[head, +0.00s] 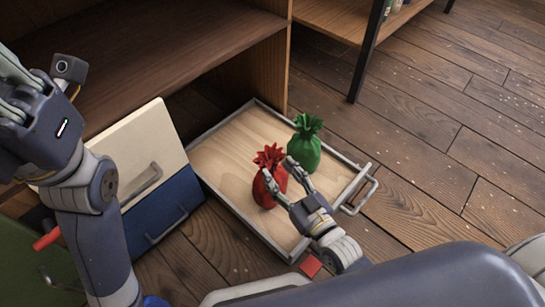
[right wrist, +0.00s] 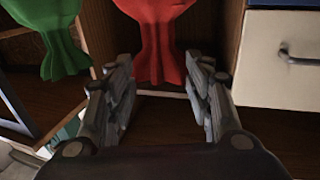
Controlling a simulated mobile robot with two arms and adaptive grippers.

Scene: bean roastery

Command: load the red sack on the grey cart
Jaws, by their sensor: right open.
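The red sack (head: 262,190) stands in an open grey-rimmed drawer (head: 225,143) with a pale wooden bottom. My right gripper (head: 281,172) is open at the sack, one finger in front of its body and the other to its right. In the right wrist view the sack's gathered red top (right wrist: 157,60) shows between and beyond the open fingers (right wrist: 160,85), with gaps on both sides. A green sack (head: 302,150) stands behind it in the same drawer. My left gripper (head: 15,85) is at the upper left edge, partly cut off. I cannot identify the grey cart.
A wooden shelf unit (head: 150,60) stands behind the drawer. A white drawer front (head: 135,150) and a blue one (head: 160,215) are to the left. The grey drawer handle (head: 358,197) sticks out at the right. The plank floor (head: 450,120) is clear at the right.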

